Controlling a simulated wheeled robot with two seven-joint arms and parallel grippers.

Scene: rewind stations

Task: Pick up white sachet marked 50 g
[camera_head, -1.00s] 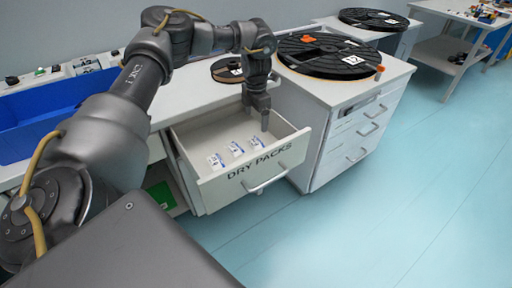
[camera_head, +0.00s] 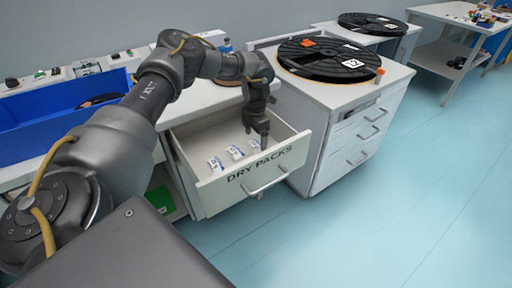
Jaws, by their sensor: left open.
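Several small white sachets with blue print lie in a row in the open drawer (camera_head: 205,203) labelled DRY PACKS. One is at the left (camera_head: 215,163), one in the middle (camera_head: 235,152) and one at the right (camera_head: 254,144). Their weight marks are too small to read. My left gripper (camera_head: 257,140) is open and points down into the drawer, at the right end of the row. It is close to the right sachet and partly covers that area; I cannot tell whether it touches it. My right gripper is not in view.
A large black reel (camera_head: 330,58) lies on the white cabinet (camera_head: 345,92) right of the drawer. A blue bin (camera_head: 50,128) stands at the left. Another reel (camera_head: 372,22) lies further back. The floor (camera_head: 400,210) at the right is clear.

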